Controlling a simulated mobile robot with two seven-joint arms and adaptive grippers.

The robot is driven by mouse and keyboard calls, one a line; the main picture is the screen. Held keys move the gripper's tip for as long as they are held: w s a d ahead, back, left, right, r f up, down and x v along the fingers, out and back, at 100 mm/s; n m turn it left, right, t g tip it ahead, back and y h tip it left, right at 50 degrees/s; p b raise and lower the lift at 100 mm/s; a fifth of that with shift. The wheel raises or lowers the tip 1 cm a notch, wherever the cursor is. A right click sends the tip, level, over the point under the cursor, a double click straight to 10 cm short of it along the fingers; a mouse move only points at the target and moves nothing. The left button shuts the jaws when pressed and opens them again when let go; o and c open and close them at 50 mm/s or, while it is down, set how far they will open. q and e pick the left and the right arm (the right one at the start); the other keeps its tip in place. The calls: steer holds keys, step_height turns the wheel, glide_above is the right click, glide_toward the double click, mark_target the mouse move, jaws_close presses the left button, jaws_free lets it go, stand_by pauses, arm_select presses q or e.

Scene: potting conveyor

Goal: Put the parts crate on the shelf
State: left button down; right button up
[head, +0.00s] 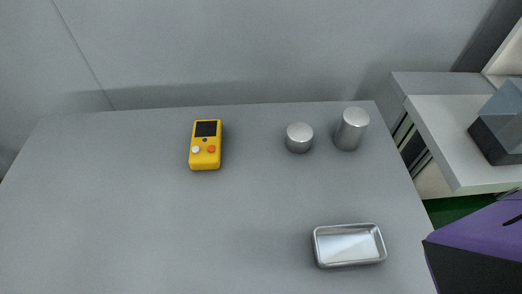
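Nothing in the head view can be surely named as the parts crate. A box-like thing (503,118), blue-grey above and black below, shows at the right edge over a pale ledge (450,125). It is cut off by the frame, so I cannot tell whether it is the crate. I cannot tell whether the pale ledge is the shelf. Neither of my grippers can be made out in this view.
A grey table (130,220) holds a yellow handheld device (205,152), a short metal cylinder (299,138), a taller one (352,129) and an empty metal tray (349,246). A purple and black shape (480,245) covers the lower right corner.

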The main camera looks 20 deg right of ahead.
arm_select(q)
steer(key=shift+w, duration=0.15)
steer(key=shift+f, duration=0.15)
steer(key=c, duration=2)
jaws_free()
